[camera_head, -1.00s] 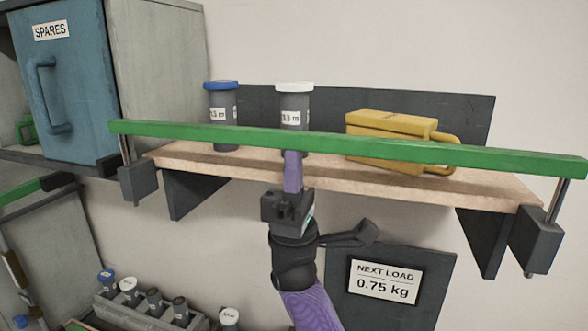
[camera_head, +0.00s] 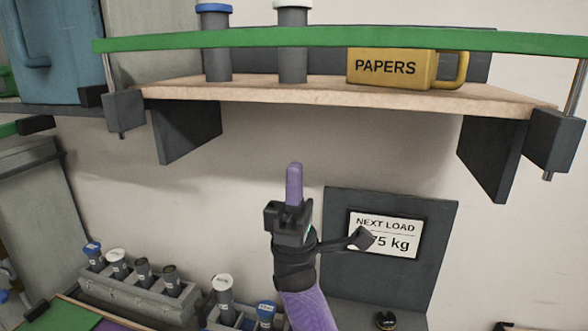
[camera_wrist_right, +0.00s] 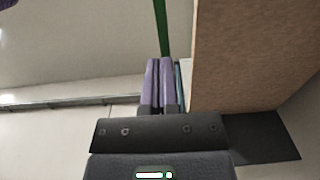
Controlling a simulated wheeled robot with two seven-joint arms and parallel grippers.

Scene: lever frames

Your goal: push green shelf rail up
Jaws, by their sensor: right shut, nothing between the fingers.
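The green shelf rail (camera_head: 330,40) runs across the front of the wooden shelf (camera_head: 330,92) in the head view, raised above the board on a rod at each end. A strip of green rail (camera_wrist_right: 161,30) also shows in the right wrist view, beyond the fingertips. My right gripper (camera_head: 294,170) is shut and empty, pointing up, below the shelf board and apart from the rail. Its purple fingers (camera_wrist_right: 160,75) lie together in the right wrist view. My left gripper is not in view.
On the shelf stand a blue-capped canister (camera_head: 217,50), a grey canister (camera_head: 292,55) and a yellow PAPERS box (camera_head: 392,68). Dark brackets (camera_head: 187,128) hang under the board. A NEXT LOAD sign (camera_head: 384,232) is right of my gripper. Racked canisters (camera_head: 140,295) stand lower left.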

